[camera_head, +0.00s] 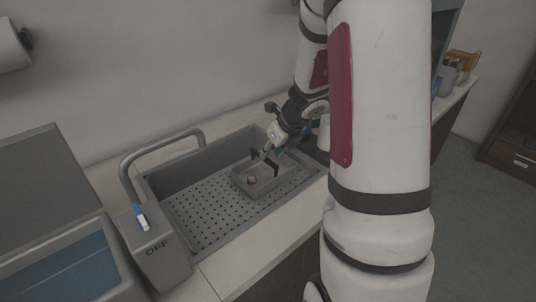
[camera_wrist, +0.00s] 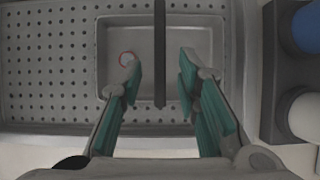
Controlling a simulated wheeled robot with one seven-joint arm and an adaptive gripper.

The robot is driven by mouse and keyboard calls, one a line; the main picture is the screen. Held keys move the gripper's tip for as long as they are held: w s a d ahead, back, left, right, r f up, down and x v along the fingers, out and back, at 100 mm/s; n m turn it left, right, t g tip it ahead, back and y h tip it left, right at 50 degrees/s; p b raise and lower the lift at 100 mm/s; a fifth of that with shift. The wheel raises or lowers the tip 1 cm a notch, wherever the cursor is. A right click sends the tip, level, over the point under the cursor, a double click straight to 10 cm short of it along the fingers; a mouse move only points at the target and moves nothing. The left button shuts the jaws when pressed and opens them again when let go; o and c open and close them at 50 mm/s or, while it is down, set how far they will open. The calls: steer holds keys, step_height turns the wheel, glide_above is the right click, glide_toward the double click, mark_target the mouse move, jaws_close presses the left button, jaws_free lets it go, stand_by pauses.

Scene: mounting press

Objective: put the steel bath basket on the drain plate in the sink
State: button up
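The steel bath basket (camera_head: 256,188) is a grey rectangular tray with a dark arched handle (camera_wrist: 160,50). It appears to sit level on the perforated drain plate (camera_head: 195,212), toward the right end of the sink (camera_head: 160,172). A small round piece with a red rim (camera_wrist: 127,58) lies inside the basket. My gripper (camera_wrist: 157,65) is over the basket with its green-padded fingers open, one on each side of the handle. Gaps show between the fingers and the handle. In the head view my gripper (camera_head: 270,151) is small and partly dark against the basket.
A faucet-like grey tube (camera_head: 160,142) arches over the sink's left end from a box marked OFF (camera_head: 160,255). A dark holder (camera_wrist: 268,100) with blue and white cylinders stands beside the sink at the right. The plate left of the basket is clear.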

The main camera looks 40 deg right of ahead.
steer(key=p+v, duration=0.1)
steer(key=v, duration=0.4)
steer(key=shift+a+r, duration=0.2)
steer(key=shift+r, duration=0.1)
steer(key=s+a+r+n+y, duration=0.1)
steer(key=s+a+r+n, duration=0.4)
steer(key=a+n, duration=0.45)
steer(key=s+a+r+n+y, duration=0.2)
steer(key=s+a+r+n, duration=0.1)
steer(key=a+r+n, duration=0.55)
steer(key=s+a+r+n+g+h, duration=0.1)
steer(key=s+a+n+h, duration=0.2)
steer(key=s+n, duration=1.1)
steer(key=a+n, duration=0.1)
steer(key=n, duration=0.2)
steer(key=shift+s+r+n+g, duration=0.2)
steer(key=shift+s+n+g, duration=0.1)
steer(key=shift+g, duration=0.1)
